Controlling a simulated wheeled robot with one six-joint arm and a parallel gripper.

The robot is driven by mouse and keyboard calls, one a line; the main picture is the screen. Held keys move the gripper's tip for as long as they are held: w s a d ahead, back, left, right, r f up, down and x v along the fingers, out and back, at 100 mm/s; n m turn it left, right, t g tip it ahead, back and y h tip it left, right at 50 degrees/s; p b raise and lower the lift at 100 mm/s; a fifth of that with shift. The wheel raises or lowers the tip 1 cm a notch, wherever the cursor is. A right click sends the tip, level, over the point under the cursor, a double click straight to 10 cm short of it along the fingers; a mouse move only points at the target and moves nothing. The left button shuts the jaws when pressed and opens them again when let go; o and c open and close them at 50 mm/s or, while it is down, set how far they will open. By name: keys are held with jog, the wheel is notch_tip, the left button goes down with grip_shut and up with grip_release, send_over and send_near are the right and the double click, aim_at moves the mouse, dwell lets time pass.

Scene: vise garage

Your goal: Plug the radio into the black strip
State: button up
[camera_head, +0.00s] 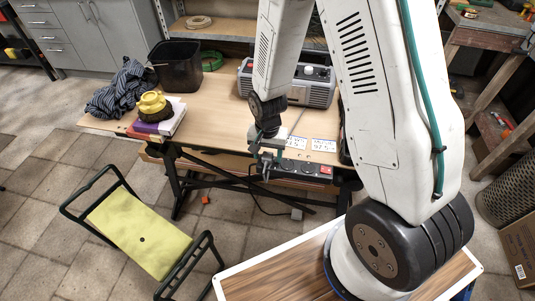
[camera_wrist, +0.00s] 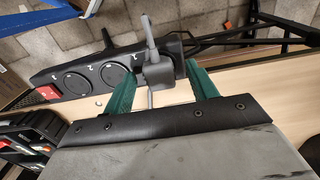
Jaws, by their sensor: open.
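The grey radio (camera_head: 318,92) stands at the back of the workbench. The black strip (camera_head: 308,173) runs along the bench's front edge; in the wrist view the strip (camera_wrist: 82,78) shows round sockets and a red switch at its left end. A grey plug (camera_wrist: 157,72) with a grey cable is over the strip's right-hand part. I cannot tell whether it is seated in a socket. My gripper (camera_head: 266,163) is at the strip's left part. In the wrist view my gripper (camera_wrist: 160,78) is open, its green fingers apart on either side of the plug.
On the workbench (camera_head: 222,102) are a black bin (camera_head: 178,66), a striped cloth (camera_head: 120,88), books (camera_head: 160,122) with a yellow-and-brown item (camera_head: 152,104), and white cards (camera_head: 323,145). A yellow-green stool (camera_head: 140,232) stands in front. The bench's middle is clear.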

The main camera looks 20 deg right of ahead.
notch_tip(320, 180, up, 7)
jog(key=shift+r, duration=0.2)
jog(key=shift+s, duration=0.1)
dwell(0.5)
jog(key=s+d+r+n, duration=0.1)
jog(key=s+r+n, duration=0.2)
jog(key=s+r, duration=0.8)
jog(key=s+d+r+n+t, duration=0.1)
jog(key=s+r+n, duration=0.3)
jog(key=s+r, duration=0.6)
notch_tip(320, 180, up, 7)
jog(key=shift+s+d+f, duration=0.2)
jog(key=shift+s+d, duration=0.2)
jog(key=shift+d, duration=0.2)
